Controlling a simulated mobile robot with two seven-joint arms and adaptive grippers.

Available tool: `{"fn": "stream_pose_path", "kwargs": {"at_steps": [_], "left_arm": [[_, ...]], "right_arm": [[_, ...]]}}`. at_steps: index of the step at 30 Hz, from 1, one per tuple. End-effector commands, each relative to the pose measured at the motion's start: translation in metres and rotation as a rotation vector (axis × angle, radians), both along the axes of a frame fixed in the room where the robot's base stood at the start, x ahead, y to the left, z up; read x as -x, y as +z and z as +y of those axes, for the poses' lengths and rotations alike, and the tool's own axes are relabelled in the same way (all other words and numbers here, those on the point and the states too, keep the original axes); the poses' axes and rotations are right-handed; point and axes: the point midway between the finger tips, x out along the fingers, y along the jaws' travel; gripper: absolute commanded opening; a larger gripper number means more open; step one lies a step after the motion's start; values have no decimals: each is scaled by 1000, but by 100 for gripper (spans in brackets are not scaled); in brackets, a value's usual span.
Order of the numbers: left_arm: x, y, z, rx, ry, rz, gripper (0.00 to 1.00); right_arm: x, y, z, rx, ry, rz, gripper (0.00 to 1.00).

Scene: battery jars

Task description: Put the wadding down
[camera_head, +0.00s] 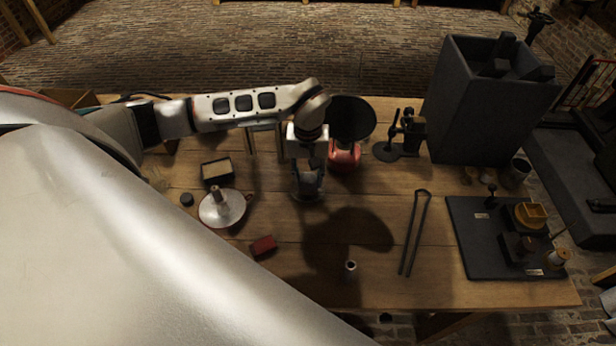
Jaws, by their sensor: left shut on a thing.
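My left gripper (308,188) is above the middle of the wooden table, pointing down, its arm coming in from the left. Its fingers are shut on the wadding, which is mostly hidden by the fingers and too small and dark to make out clearly. I cannot tell whether it touches the table. My right gripper is not in view.
Left of the gripper are a small dark box (217,182), a pale dish (215,210) and a red block (263,247). A red-based lamp (344,158) stands close behind right. Tongs (408,250) and a dark board (465,235) lie right. A small cylinder (351,267) stands in front.

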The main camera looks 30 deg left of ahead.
Motion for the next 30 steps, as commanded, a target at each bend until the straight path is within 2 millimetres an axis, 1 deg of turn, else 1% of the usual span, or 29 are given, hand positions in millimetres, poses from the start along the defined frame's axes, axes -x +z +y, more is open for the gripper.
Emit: {"fn": "stream_pose_path", "kwargs": {"at_steps": [7, 8, 9, 10, 19, 22, 26, 30], "left_arm": [[0, -3, 0, -1, 1, 0, 15], [0, -3, 0, -1, 1, 1, 38], [0, -2, 0, -1, 1, 1, 48], [0, -2, 0, -1, 1, 1, 49], [0, -2, 0, -1, 1, 1, 49], [0, 2, 0, 0, 0, 0, 49], [-2, 16, 2, -3, 1, -4, 49], [-2, 41, 2, -2, 0, -6, 49]], "right_arm": [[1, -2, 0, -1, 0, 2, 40], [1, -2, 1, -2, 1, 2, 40], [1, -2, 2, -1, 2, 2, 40], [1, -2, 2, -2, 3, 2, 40], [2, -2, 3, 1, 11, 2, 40], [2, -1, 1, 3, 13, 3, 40], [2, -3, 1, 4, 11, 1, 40], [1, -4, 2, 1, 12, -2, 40]]}}
